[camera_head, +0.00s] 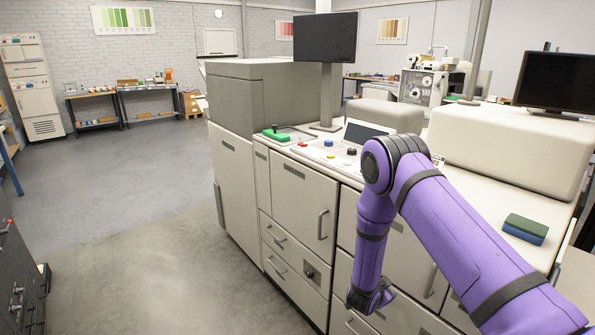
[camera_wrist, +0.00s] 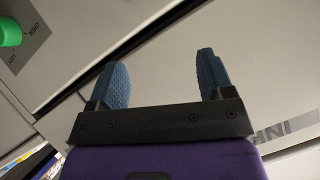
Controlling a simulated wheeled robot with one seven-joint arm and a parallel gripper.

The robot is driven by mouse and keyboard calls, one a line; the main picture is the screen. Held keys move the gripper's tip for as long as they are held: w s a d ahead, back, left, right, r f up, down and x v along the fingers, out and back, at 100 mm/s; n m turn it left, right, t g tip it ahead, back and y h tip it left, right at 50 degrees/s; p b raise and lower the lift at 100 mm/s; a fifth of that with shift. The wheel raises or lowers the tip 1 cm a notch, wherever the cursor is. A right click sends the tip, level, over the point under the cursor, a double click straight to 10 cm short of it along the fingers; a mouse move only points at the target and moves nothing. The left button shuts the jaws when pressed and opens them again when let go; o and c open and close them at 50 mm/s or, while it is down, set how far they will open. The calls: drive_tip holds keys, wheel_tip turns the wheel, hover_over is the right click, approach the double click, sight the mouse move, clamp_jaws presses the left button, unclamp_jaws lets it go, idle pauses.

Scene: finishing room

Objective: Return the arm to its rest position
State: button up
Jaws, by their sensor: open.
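My purple arm (camera_head: 430,215) reaches in from the lower right in the head view, bends at a dark elbow joint, and hangs down in front of the machine's cabinet doors. My gripper (camera_head: 370,298) is at its lower end, small and dark there. In the wrist view my gripper (camera_wrist: 162,82) shows two blue textured fingers spread wide apart, with nothing between them. A pale panel of the machine lies beyond the fingers. A green knob (camera_wrist: 10,32) sits on a grey plate at the upper left of that view.
The large beige machine (camera_head: 233,165) with drawers and a control panel fills the middle and right. A monitor (camera_head: 325,38) stands on it. A green and blue block (camera_head: 525,229) lies on its right top. The grey floor (camera_head: 120,210) to the left is clear. Side tables (camera_head: 92,95) stand far back.

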drive_tip(key=w+a+r+n+y, duration=0.1)
drive_tip(key=a+r+n+y, duration=0.15)
drive_tip(key=r, duration=1.15)
drive_tip(key=w+a+r+n+y, duration=0.1)
drive_tip(key=r+y, duration=0.3)
drive_tip(key=r, duration=0.9)
drive_tip(key=s+r+n+y, duration=0.25)
drive_tip(key=s+r, duration=0.35)
drive_tip(key=r, duration=0.5)
drive_tip(key=s+r+n+g, duration=0.1)
drive_tip(key=s+r+n, duration=0.2)
drive_tip(key=s+r, duration=0.5)
drive_tip(key=s+d+r+n+g, duration=0.1)
drive_tip(key=s+d+r+n, duration=0.1)
drive_tip(key=s, duration=1.1)
drive_tip(key=s+d+r+n+g+h, duration=0.1)
drive_tip(key=s+d+r, duration=0.3)
drive_tip(key=s, duration=1)
drive_tip(key=shift+s+r+n+g, duration=0.35)
drive_tip(key=shift+n+g, duration=0.15)
drive_tip(key=shift+n, duration=0.2)
drive_tip(key=shift+d, duration=0.1)
